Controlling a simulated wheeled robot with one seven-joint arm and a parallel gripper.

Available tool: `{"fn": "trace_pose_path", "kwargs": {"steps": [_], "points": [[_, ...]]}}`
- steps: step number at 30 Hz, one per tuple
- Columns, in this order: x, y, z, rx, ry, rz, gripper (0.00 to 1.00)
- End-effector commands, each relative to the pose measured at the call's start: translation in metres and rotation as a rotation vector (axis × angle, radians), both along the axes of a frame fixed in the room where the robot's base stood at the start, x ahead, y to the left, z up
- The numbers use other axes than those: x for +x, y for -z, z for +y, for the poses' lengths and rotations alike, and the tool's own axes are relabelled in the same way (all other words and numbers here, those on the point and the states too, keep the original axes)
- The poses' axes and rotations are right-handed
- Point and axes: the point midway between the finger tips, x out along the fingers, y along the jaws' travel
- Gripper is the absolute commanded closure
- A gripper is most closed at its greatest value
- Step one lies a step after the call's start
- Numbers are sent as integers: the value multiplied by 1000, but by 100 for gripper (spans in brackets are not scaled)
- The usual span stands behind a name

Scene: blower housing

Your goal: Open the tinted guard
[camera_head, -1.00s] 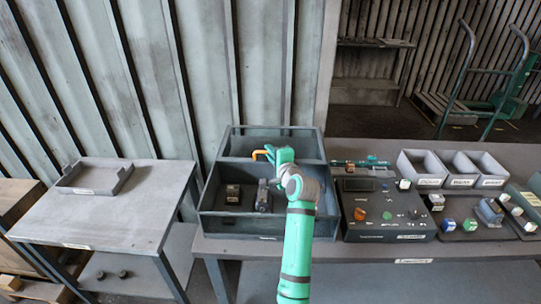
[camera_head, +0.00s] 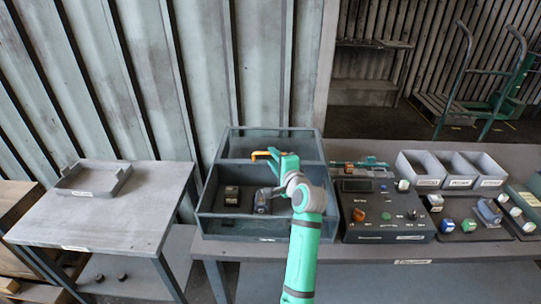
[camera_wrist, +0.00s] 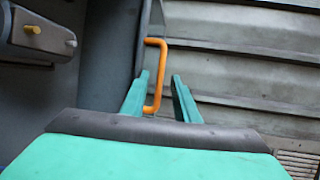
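The blower housing (camera_head: 240,229) is a dark grey open-topped box on the bench. A grey-framed tinted panel (camera_head: 300,147), seemingly the guard, shows at its back. An orange bar handle (camera_head: 262,154) shows near the housing's middle, just left of my gripper (camera_head: 279,155). In the wrist view the handle (camera_wrist: 154,42) is attached to a dark edge. Its lower end lies between the two green fingers of my gripper (camera_wrist: 161,77). The fingers are apart, with a clear gap to the right one. Whether the left finger touches the handle I cannot tell.
Small parts (camera_head: 231,195) sit inside the housing's front section. A control panel (camera_head: 385,212) with knobs and buttons stands close on its right, then grey bins (camera_head: 420,168). A side table (camera_head: 110,220) with a shallow tray (camera_head: 93,180) stands left. The corrugated wall (camera_head: 190,80) is close behind.

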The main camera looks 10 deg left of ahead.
Motion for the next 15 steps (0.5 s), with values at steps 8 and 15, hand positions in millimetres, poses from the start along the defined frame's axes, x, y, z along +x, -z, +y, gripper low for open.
{"fn": "trace_pose_path", "kwargs": {"steps": [8,15], "points": [[-39,-8,-28,-2,1,0,72],[-52,-11,-36,-1,0,1,72]]}}
